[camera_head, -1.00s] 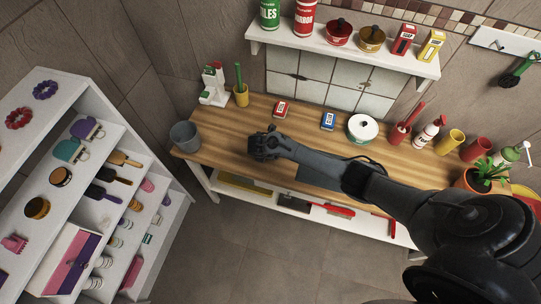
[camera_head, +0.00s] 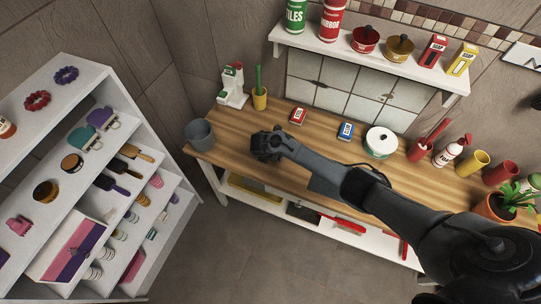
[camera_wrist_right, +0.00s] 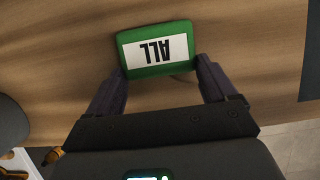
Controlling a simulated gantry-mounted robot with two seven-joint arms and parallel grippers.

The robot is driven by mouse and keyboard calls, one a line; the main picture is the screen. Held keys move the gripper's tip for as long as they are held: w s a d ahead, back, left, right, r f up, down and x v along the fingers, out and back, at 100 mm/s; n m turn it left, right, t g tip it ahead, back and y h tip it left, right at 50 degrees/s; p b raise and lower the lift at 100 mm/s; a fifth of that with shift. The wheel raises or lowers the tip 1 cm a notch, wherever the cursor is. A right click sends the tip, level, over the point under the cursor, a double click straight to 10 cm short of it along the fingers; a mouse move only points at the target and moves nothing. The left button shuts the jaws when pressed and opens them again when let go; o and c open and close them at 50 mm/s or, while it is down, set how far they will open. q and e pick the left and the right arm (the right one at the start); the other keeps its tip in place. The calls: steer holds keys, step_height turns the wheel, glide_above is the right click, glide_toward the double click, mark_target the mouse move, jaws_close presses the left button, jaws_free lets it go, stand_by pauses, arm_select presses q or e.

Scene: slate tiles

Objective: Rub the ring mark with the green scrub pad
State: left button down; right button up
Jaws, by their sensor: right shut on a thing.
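The green scrub pad (camera_wrist_right: 186,65) carries a white label reading "ALL", upside down in the right wrist view. My right gripper (camera_wrist_right: 160,78) is shut on it, one finger at each side, low over the wooden counter. Whether the pad touches the wood I cannot tell. In the head view my right gripper (camera_head: 267,146) is over the left part of the counter (camera_head: 232,118), and the pad is hidden beneath it. I cannot make out the ring mark in either view. My left gripper is not in view.
A grey bucket (camera_head: 199,136) stands left of my right gripper. A white shelf unit (camera_head: 125,165) is at left.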

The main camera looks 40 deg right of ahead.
steer(key=shift+s+d+r+p, duration=0.1)
steer(key=shift+s+d+p, duration=0.35)
steer(key=shift+s+p, duration=0.4)
steer(key=shift+s+d+p, duration=0.25)
steer(key=shift+s+p, duration=0.2)
steer(key=shift+s, duration=0.05)
steer(key=shift+s+d+p, duration=0.25)
steer(key=shift+s+p, duration=0.15)
steer(key=shift+s, duration=0.1)
steer(key=shift+s+d+p, duration=0.4)
steer(key=shift+s+p, duration=0.25)
steer(key=shift+p, duration=0.05)
steer(key=shift+s+d+p, duration=0.4)
steer(key=shift+s+p, duration=0.2)
steer(key=shift+s, duration=0.25)
steer(key=shift+s+d+p, duration=0.3)
steer(key=shift+s+p, duration=0.15)
steer(key=shift+s, duration=0.05)
steer(key=shift+s+d+p, duration=0.45)
steer(key=shift+s+p, duration=0.05)
steer(key=shift+s, duration=0.35)
steer(key=shift+s+d, duration=0.1)
steer(key=shift+s, duration=0.05)
steer(key=shift+f, duration=0.2)
